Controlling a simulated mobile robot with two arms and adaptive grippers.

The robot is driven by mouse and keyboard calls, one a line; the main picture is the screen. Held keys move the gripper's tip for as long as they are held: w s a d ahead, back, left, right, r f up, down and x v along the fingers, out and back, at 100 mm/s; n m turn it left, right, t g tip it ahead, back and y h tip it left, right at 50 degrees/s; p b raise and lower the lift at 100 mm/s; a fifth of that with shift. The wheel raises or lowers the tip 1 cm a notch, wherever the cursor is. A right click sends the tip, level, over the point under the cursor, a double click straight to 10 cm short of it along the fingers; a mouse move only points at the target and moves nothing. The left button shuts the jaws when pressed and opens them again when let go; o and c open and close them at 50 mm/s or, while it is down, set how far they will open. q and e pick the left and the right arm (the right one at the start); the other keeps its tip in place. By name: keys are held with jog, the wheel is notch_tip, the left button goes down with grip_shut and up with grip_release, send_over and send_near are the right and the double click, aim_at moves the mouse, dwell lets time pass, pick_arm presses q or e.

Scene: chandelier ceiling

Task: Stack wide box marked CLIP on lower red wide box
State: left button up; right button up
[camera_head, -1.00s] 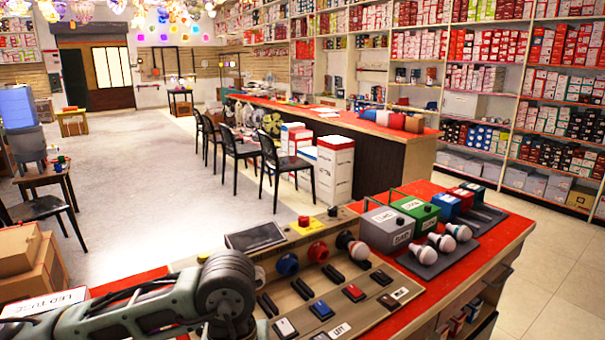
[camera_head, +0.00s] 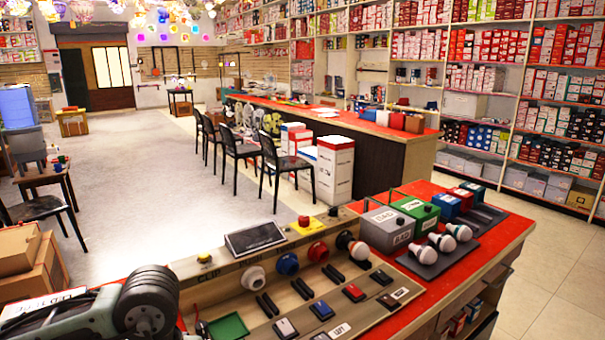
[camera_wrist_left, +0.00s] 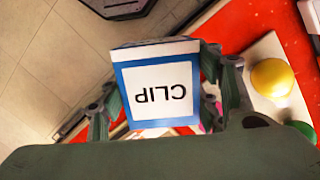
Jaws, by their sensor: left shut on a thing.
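A box marked CLIP (camera_wrist_left: 160,88), white with a blue border, fills the middle of the left wrist view. Its lettering reads upside down there. My left gripper (camera_wrist_left: 163,100) is shut on it, with one finger on each side. In the head view only my left arm shows at the lower left; the gripper and the box are out of sight. I cannot pick out the lower red wide box in either view. My right gripper is not in view.
The red counter (camera_head: 440,262) carries a slanted board (camera_head: 250,275) with switches, sockets and a bulb. A green tray (camera_head: 229,326) lies at the board's left end. A yellow knob (camera_wrist_left: 272,77) is right of the held box in the wrist view.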

pick_arm(q)
jog(key=shift+a+r+p, duration=0.3)
jog(key=shift+d, duration=0.15)
dwell(0.4)
